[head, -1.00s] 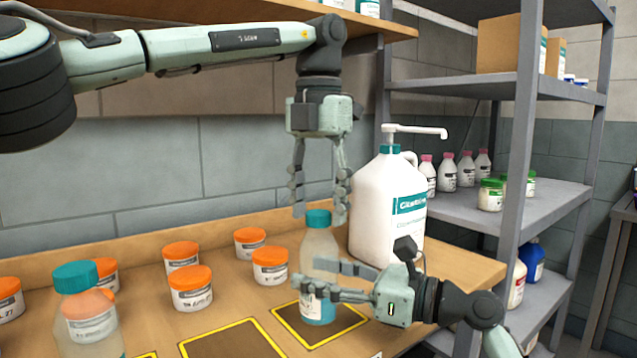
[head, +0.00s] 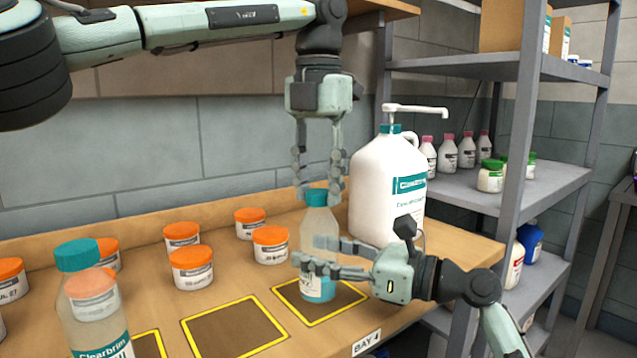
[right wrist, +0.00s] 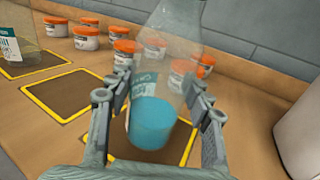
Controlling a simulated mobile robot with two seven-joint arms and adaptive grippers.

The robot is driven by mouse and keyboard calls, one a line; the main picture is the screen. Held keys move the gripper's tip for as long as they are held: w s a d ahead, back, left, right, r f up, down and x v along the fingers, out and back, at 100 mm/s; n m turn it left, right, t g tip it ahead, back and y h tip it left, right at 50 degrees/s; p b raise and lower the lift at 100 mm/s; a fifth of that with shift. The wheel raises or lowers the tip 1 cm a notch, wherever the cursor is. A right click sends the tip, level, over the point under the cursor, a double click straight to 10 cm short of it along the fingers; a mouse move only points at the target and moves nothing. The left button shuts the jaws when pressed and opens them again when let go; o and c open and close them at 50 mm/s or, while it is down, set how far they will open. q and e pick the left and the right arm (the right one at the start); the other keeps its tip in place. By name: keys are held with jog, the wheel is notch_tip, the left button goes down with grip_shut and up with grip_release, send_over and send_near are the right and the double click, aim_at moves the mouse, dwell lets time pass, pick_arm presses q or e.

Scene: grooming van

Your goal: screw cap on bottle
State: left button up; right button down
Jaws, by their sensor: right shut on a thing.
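A clear bottle (head: 318,236) with blue liquid at its bottom stands on a dark, yellow-edged square (head: 340,298). It also shows in the right wrist view (right wrist: 168,75), with its top out of frame. A teal cap (head: 315,197) sits at the top of its neck; how far it is threaded cannot be seen. My right gripper (head: 308,258) is shut on the bottle's body from the right; its fingers flank the bottle in the right wrist view (right wrist: 160,115). My left gripper (head: 318,190) points down from above, with its fingers around the cap. Whether they press on it is unclear.
A white pump jug (head: 380,195) stands close behind and right of the bottle. A second teal-capped bottle (head: 85,315) stands at the front left. Several orange-lidded jars (head: 192,270) stand on the left of the bench. A grey shelf rack (head: 520,150) is at the right.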

pick_arm(q)
jog(key=o, duration=0.3)
notch_tip(320, 180, up, 8)
jog(key=shift+f, duration=0.25)
dwell(0.3)
pick_arm(e)
jog(key=c, duration=0.6)
grip_release()
jog(key=shift+d, duration=0.1)
jog(key=v, duration=1.2)
